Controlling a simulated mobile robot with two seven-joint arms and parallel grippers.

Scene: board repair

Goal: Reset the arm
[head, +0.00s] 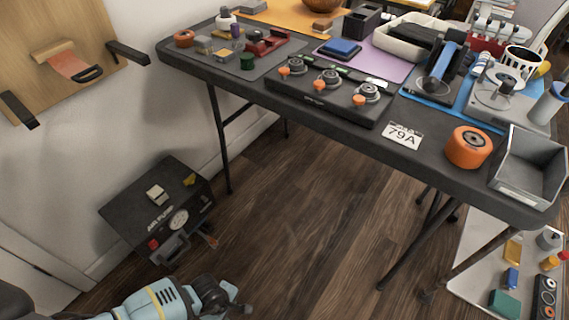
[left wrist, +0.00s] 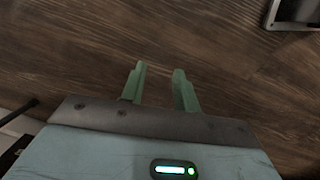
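My left arm (head: 145,303) comes in at the bottom left of the head view, low over the wooden floor and away from the table. Its far end is cut by the bottom edge. In the left wrist view my left gripper (left wrist: 159,78) has its two pale green fingers apart, with only bare floor showing between and beyond them. It holds nothing. My right arm and gripper are in neither view.
A black table (head: 340,120) crowded with tools stands at the back and right. A dark box with a gauge (head: 157,212) sits by the wall. A low white board with small parts (head: 480,262) is at lower right. The middle floor (head: 300,210) is clear.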

